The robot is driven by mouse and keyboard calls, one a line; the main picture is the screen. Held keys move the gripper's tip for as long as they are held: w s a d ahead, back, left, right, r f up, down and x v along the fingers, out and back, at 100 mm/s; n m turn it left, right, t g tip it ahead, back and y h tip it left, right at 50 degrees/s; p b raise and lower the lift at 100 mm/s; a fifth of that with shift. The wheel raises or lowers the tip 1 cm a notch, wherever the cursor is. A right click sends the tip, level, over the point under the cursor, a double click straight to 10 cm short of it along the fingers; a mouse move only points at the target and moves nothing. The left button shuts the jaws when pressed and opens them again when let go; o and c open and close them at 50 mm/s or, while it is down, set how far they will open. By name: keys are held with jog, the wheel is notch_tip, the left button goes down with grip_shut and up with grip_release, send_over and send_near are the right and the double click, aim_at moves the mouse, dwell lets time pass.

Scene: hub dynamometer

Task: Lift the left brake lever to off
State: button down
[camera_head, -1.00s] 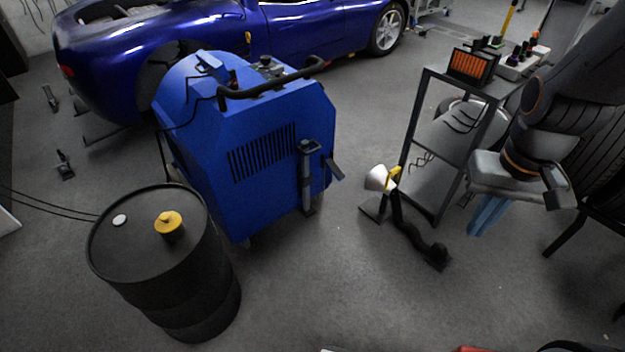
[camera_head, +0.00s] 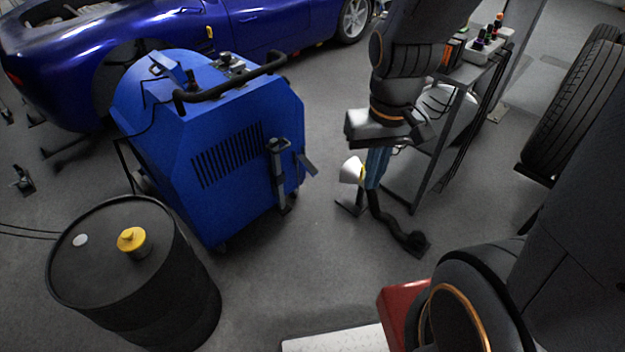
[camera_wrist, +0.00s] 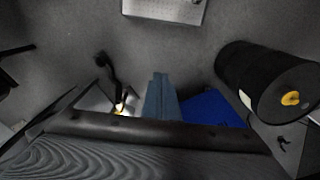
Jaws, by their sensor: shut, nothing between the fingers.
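The blue dynamometer cabinet (camera_head: 215,145) stands left of centre in the head view. On its right end is a dark upright post (camera_head: 281,172) with a flat grey lever (camera_head: 308,163) slanting down to the right. No label shows whether this is the left brake lever. The black bar handle (camera_head: 235,80) runs along the cabinet top. My gripper (camera_head: 374,182) points down, right of the lever and apart from it, with blue fingers shut and empty. In the wrist view the fingers (camera_wrist: 160,82) are together over floor, and a blue patch of the cabinet (camera_wrist: 210,108) shows beside them.
A black drum (camera_head: 140,270) with a yellow cap stands front left. A small lamp (camera_head: 352,172) is close to my gripper, with a shelf rack (camera_head: 428,155) behind. A tyre (camera_head: 575,100) is at right, a blue car (camera_head: 240,30) behind.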

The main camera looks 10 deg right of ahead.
jog(key=w+a+f+m+y+b, duration=0.5)
jog(key=w+f+b, duration=0.75)
jog(key=f, duration=0.35)
jog(key=w+a+f+m+y+b, duration=0.5)
jog(key=w+f+b, duration=0.7)
jog(key=w+f, duration=0.3)
jog(key=w+a+f+m+y+b, duration=0.55)
jog(key=w+f+b, duration=0.7)
jog(key=f, duration=0.45)
jog(key=w+d+f+m+t+y+b, duration=0.1)
jog(key=w+d+f+m+t+b, duration=0.3)
jog(key=w+f+b, duration=0.4)
jog(key=w+d+f+m+t+y+b, duration=0.2)
jog(key=w+d+f+m+t+b, duration=0.15)
jog(key=w+f+t, duration=0.4)
jog(key=s+d+f+m+t+h+b, duration=0.1)
jog(key=s+d+f+m+t+h, duration=0.1)
jog(key=d+f+m+t, duration=0.3)
jog(key=d+f+t+h, duration=0.1)
jog(key=d+f+t, duration=0.1)
jog(key=d+t, duration=0.2)
jog(key=shift+d+f+m, duration=0.2)
jog(key=shift+d+m, duration=0.2)
jog(key=shift+d, duration=1)
